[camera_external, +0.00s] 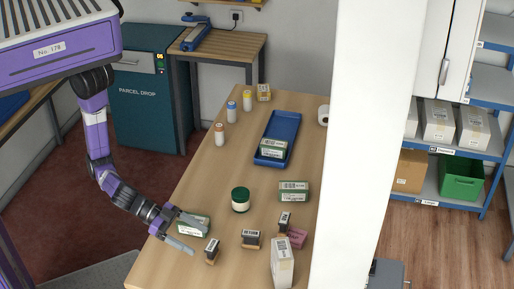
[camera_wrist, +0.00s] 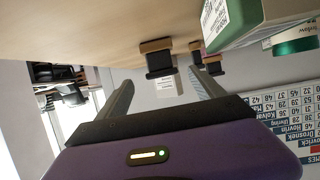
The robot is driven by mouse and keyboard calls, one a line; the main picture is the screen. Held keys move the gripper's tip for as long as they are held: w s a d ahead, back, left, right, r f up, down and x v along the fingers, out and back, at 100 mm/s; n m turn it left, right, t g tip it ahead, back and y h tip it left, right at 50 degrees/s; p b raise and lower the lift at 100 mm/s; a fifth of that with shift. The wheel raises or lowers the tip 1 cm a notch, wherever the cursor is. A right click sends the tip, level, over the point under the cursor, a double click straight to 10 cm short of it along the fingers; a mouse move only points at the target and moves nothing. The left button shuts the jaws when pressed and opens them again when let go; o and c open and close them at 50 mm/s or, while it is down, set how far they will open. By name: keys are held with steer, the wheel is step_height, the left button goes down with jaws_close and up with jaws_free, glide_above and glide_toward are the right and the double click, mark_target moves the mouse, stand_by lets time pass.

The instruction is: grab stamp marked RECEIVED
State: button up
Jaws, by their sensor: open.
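Three stamps with dark bodies and white labels stand at the near end of the counter: a front-left stamp (camera_external: 211,252), a middle stamp (camera_external: 250,239) and a back stamp (camera_external: 284,221). Their labels are too small to read surely, so I cannot tell which says RECEIVED. My gripper (camera_external: 199,237) is open and empty, low over the near left edge, with the front-left stamp just beyond its fingertips. In the wrist view, which looks upside down, one stamp (camera_wrist: 158,60) shows ahead between the open fingers (camera_wrist: 165,88). Another stamp (camera_wrist: 197,46) is partly hidden farther right.
A green-and-white box (camera_external: 193,222) lies close beside my gripper. A green jar (camera_external: 240,199), another box (camera_external: 293,191), a pink block (camera_external: 297,238) and a tall white carton (camera_external: 282,262) stand nearby. A blue tray (camera_external: 292,125) lies farther back. A white pillar (camera_external: 365,150) blocks the right side.

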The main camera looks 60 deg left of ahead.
mark_target(208, 246)
steer(key=p+x, duration=0.1)
steer(key=x, duration=0.6)
steer(key=shift+a+f, duration=0.15)
steer(key=shift+a, duration=0.05)
steer(key=c, duration=1.5)
